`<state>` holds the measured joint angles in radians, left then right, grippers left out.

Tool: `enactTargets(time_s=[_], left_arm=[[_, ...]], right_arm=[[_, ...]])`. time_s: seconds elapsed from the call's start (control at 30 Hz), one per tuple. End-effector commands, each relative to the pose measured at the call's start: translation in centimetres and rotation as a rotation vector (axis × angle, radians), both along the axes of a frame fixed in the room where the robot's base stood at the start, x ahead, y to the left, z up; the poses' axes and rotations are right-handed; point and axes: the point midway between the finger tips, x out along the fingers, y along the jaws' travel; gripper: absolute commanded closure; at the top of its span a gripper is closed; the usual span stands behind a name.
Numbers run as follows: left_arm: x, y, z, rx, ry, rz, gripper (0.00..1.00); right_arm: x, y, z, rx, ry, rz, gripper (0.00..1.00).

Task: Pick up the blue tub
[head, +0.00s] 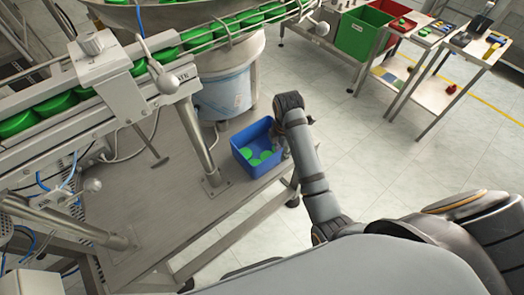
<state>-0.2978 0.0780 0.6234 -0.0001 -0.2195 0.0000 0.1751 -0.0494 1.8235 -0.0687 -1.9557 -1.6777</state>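The blue tub (249,137) stands upright on the grey metal platform below the conveyor, near the platform's right edge. Several green caps (262,158) lie on its floor. My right arm reaches up from the lower right and bends over at the tub's right side. My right gripper (282,146) is at the tub's right rim, mostly hidden by its own wrist. Whether its fingers touch or grip the rim cannot be seen. My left gripper is not in view.
A conveyor (60,104) with green caps runs above the platform on the left. A slanted metal leg (198,142) stands left of the tub. A green bin (359,33) and side tables (468,45) are at the upper right. Open floor lies to the right.

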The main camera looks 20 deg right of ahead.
Motion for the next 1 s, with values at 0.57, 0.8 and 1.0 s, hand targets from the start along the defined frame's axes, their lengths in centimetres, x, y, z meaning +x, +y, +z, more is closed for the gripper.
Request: enactTargets(time_s=[0.57,0.8,1.0], left_arm=[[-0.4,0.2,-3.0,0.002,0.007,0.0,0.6],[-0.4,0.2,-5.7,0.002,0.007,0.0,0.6],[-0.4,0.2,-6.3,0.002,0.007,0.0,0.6]], right_arm=[[2.1,1.2,-1.5,0.009,0.045,0.263,0.7],[2.2,1.1,-4.1,0.008,0.044,0.262,0.7],[2.3,1.0,-4.7,0.008,0.044,0.261,0.7]])
